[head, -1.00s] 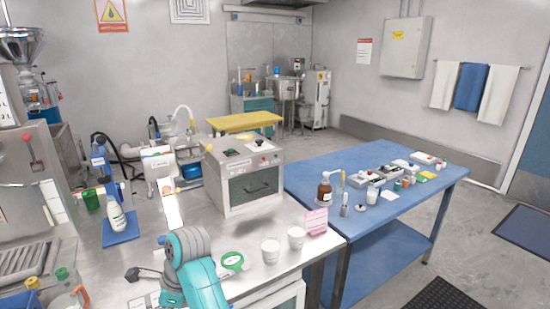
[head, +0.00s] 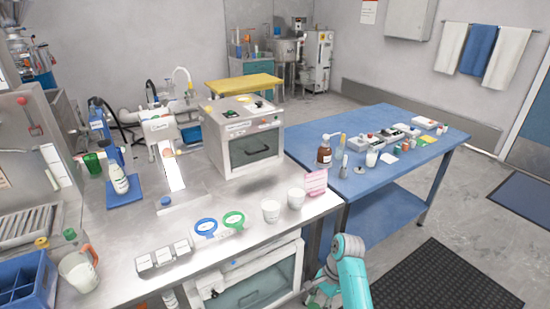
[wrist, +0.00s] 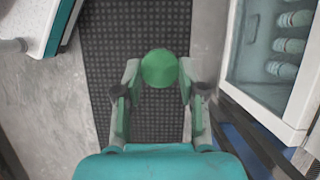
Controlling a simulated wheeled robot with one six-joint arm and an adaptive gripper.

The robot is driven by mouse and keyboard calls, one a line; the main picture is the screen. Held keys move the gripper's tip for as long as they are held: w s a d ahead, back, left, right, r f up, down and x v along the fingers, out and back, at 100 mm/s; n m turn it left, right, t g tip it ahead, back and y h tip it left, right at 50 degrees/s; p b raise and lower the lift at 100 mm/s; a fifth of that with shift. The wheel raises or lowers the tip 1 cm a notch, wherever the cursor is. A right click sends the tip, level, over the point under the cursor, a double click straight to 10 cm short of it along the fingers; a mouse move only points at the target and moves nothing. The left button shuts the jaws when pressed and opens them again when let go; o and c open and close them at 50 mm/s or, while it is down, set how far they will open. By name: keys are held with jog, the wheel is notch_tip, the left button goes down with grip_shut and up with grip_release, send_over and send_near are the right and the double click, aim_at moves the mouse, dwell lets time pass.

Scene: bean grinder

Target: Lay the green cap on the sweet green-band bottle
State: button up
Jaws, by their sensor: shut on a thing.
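In the wrist view my gripper (wrist: 159,78) is shut on a round green cap (wrist: 159,66), held between its two fingertips above a dark floor mat. In the head view my gripper (head: 318,293) is low, right of the counter front, and the cap cannot be made out there. A white bottle (head: 119,180) with some green on it stands on a blue mat (head: 124,200) at the counter's left; its label is too small to read. Several pale bottles (wrist: 290,45) with greenish marks show behind the glass of a cabinet at the right of the wrist view.
The glass-fronted cabinet (head: 255,285) sits under the steel counter. On the counter are a blue ring (head: 205,226), a green ring (head: 232,219), two white cups (head: 271,210) and a boxy machine (head: 243,136). A blue table (head: 400,170) stands right. Open floor lies right of the counter.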

jog(key=s+d+f+n, duration=0.1)
jog(key=s+d+f, duration=0.2)
jog(key=d, duration=0.3)
jog(key=w+n+h, duration=0.1)
jog(key=w+n, duration=0.1)
jog(key=n, duration=0.1)
jog(key=w+n+g+h, duration=0.1)
jog(key=n, duration=0.2)
jog(key=w+n+g+h, duration=0.1)
jog(key=w+n, duration=0.1)
jog(key=n, duration=0.2)
jog(key=shift+w+a+f+h, duration=0.1)
jog(key=shift+w+f+h, duration=0.05)
jog(key=shift+w+h, duration=0.2)
jog(key=shift+a, duration=0.15)
